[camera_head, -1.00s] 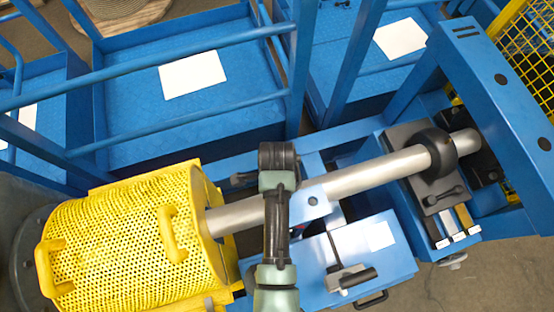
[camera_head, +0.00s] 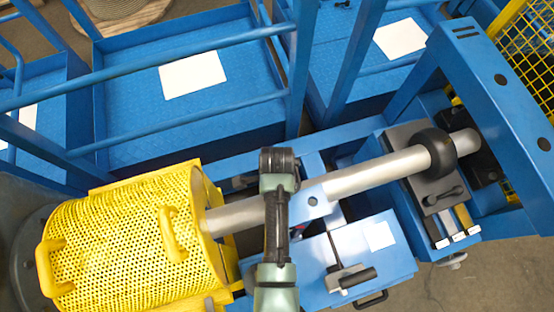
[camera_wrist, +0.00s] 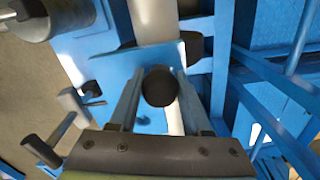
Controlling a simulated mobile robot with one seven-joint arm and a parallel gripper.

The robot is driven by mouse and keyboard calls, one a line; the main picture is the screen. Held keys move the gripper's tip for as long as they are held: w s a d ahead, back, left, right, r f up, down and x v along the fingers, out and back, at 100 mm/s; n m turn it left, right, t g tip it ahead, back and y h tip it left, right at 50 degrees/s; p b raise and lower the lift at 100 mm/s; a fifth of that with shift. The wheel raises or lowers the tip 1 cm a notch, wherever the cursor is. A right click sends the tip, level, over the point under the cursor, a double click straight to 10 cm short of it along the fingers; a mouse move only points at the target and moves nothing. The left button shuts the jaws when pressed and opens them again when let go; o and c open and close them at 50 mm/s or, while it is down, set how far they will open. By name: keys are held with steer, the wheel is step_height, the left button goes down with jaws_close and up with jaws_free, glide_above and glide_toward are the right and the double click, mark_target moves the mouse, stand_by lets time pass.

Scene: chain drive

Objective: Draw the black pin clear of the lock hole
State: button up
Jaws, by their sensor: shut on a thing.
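In the wrist view, the black pin (camera_wrist: 160,88) shows as a dark round head seen end-on. My gripper (camera_wrist: 160,76) has one finger on each side of it and is shut on it. Behind it is a blue plate (camera_wrist: 120,68) on the grey shaft, with a small dark hole (camera_wrist: 143,120) near the pin. The head covers what lies behind it, so I cannot tell whether its shank is in the lock hole. In the head view, my arm hides the gripper and pin; the blue plate (camera_head: 310,192) shows beside the arm.
A yellow perforated guard (camera_head: 120,235) covers the shaft's left end. The grey shaft (camera_head: 375,174) runs right to a black collar (camera_head: 437,152). A blue box with a black-handled lever (camera_head: 352,279) stands below the shaft. Blue rails and frames stand behind.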

steer(key=shift+r+p, duration=4.1)
steer(key=shift+p, duration=0.05)
jaws_close()
steer(key=shift+r, duration=2.45)
